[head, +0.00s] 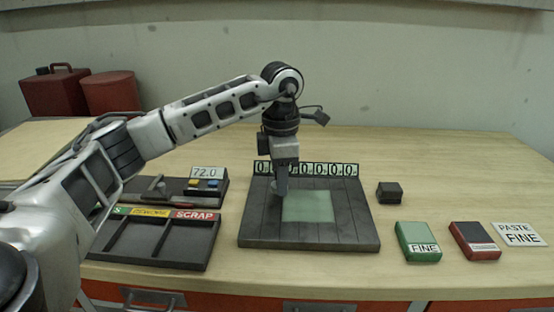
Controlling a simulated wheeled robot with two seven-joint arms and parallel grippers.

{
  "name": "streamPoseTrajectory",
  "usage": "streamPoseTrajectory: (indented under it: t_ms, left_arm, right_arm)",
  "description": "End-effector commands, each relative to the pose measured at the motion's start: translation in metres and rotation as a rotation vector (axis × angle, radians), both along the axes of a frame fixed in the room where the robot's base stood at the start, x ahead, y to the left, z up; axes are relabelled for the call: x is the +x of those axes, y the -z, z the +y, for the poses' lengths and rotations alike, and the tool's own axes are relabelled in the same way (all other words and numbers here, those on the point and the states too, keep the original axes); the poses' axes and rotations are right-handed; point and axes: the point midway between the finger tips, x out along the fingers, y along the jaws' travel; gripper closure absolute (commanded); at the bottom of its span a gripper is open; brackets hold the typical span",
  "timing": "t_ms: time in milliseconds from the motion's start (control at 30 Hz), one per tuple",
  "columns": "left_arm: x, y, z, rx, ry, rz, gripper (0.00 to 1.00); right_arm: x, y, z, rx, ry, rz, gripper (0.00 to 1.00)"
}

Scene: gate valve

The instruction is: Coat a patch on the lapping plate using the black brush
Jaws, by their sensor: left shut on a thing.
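The dark grey lapping plate (345,232) lies on the bench in the middle, with grooves across its top. A pale green square patch (308,206) shows on its middle. My left gripper (281,188) points down over the plate, at the patch's left edge. It is shut on a dark, narrow thing that I take to be the black brush; its shape is mostly hidden by the fingers. I cannot tell whether its tip touches the plate. My right gripper is not in view.
A counter strip (306,169) stands along the plate's back edge. Left are a divided SCRAP tray (160,238) and a gauge reading 72.0 (207,173). Right are a black block (390,192), a green FINE box (418,241), a red box (474,241) and a PASTE FINE card (519,234).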

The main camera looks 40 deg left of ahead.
Motion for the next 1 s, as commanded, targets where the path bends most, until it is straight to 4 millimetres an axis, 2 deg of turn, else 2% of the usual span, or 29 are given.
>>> streamPoseTrajectory:
  t_ms: [67, 600, 1000]
  left_arm:
    - [0.000, -0.010, 0.000, 0.001, -0.001, 0.002, 0.88]
    - [-0.002, -0.057, 0.003, 0.000, -0.007, 0.001, 0.88]
    - [-0.003, -0.060, 0.003, 0.001, -0.008, 0.002, 0.88]
  right_arm:
    - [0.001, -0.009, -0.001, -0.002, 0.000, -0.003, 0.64]
    - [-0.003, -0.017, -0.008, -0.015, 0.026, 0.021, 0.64]
    - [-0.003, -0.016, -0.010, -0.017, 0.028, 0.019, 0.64]
